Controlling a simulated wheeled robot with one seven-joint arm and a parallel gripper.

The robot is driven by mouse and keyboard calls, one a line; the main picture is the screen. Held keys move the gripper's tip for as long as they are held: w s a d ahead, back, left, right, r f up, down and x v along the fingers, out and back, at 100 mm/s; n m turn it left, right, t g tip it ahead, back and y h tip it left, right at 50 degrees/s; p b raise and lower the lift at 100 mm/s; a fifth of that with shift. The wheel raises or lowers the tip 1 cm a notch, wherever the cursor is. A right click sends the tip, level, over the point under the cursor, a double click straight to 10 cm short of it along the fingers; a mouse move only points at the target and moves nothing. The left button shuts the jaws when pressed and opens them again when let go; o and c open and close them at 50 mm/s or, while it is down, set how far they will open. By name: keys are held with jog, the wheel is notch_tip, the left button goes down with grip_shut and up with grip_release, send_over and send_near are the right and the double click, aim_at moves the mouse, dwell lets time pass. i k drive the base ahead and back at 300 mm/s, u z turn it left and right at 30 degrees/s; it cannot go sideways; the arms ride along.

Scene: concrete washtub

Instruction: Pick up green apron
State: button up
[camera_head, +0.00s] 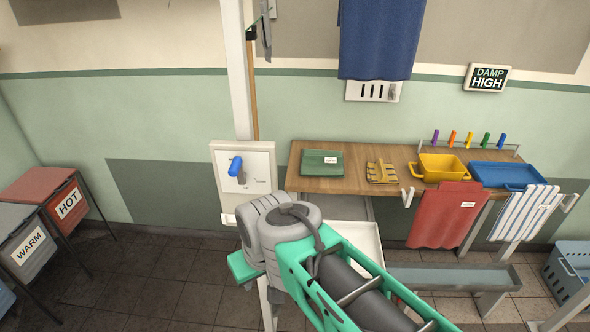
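A folded dark green cloth (322,163) with a small white label lies flat at the left end of the wooden table. It looks like the green apron, though the label is too small to read. My arm, teal and grey, rises from the bottom right to a grey joint in front of the table's left end. The cloth is behind and above that joint and apart from it. My gripper cannot be made out.
The wooden table (358,184) also holds a yellow brush-like item (381,172), a yellow tub (443,168) and a blue tray (506,175). A red cloth (447,215) and a striped cloth (523,212) hang in front. A switch panel (244,170) stands left.

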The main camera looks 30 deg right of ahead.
aim_at(315, 163)
jog(key=u, duration=0.5)
jog(key=i, duration=0.95)
jog(key=u, duration=0.55)
jog(key=i, duration=0.95)
jog(key=z, duration=0.8)
jog(key=i, duration=0.8)
jog(key=z, duration=0.9)
jog(key=i, duration=0.25)
jog(key=z, duration=0.2)
